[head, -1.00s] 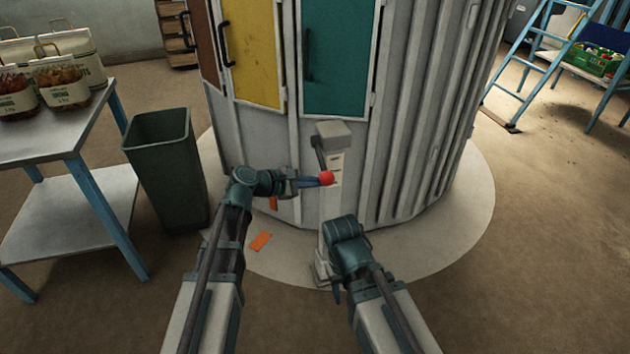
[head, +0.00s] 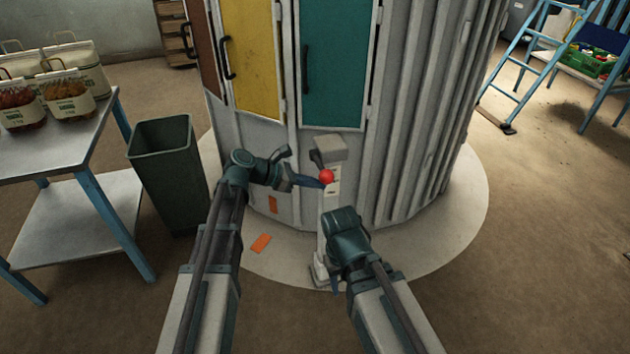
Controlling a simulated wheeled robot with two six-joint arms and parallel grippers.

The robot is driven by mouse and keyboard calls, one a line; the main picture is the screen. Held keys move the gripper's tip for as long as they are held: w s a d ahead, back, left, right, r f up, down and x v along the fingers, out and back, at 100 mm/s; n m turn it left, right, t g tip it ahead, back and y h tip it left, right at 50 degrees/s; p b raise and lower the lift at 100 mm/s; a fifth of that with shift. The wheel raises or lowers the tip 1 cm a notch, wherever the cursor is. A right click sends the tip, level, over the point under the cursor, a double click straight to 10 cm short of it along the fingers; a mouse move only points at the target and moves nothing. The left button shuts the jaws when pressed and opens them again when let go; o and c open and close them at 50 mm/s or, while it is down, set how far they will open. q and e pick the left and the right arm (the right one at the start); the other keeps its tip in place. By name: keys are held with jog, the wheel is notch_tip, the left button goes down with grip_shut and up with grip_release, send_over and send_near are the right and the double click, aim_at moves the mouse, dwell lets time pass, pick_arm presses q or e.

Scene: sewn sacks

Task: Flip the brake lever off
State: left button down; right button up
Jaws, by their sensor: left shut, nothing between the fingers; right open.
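The brake lever's red ball knob (head: 326,176) is in front of the pale post (head: 333,186), just below the grey box-shaped head (head: 330,150) on it. The lever's arm is mostly hidden behind the knob. My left gripper (head: 316,182) is shut and empty, its fingertips right at the knob's left and lower side. I cannot tell whether they touch it. My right gripper (head: 336,287) is low by the post's foot. It is open, mostly hidden behind its own wrist.
A ribbed drum-like cabinet with yellow (head: 253,55) and teal (head: 333,65) doors stands behind the post. A dark green bin (head: 165,165) and a metal table (head: 60,145) with filled bags are at left. A blue ladder (head: 530,70) is at right. Orange strips mark the cabinet and floor.

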aim_at(322, 171)
pick_arm(q)
jog(key=r+p, duration=0.1)
jog(key=r+n+g+p, duration=0.1)
jog(key=r, duration=0.1)
jog(key=r+n+g+p, duration=0.1)
jog(key=shift+w+r+h, duration=0.2)
jog(key=shift+w+h, duration=0.1)
jog(key=shift+w, duration=0.1)
jog(key=shift+a+r, duration=0.1)
jog(key=shift+r, duration=0.15)
jog(key=shift+w+r+p, duration=0.15)
jog(key=shift+r+p, duration=0.2)
jog(key=shift+p, duration=0.25)
pick_arm(e)
notch_tip(322, 171, up, 5)
pick_arm(q)
jog(key=shift+w+a, duration=0.1)
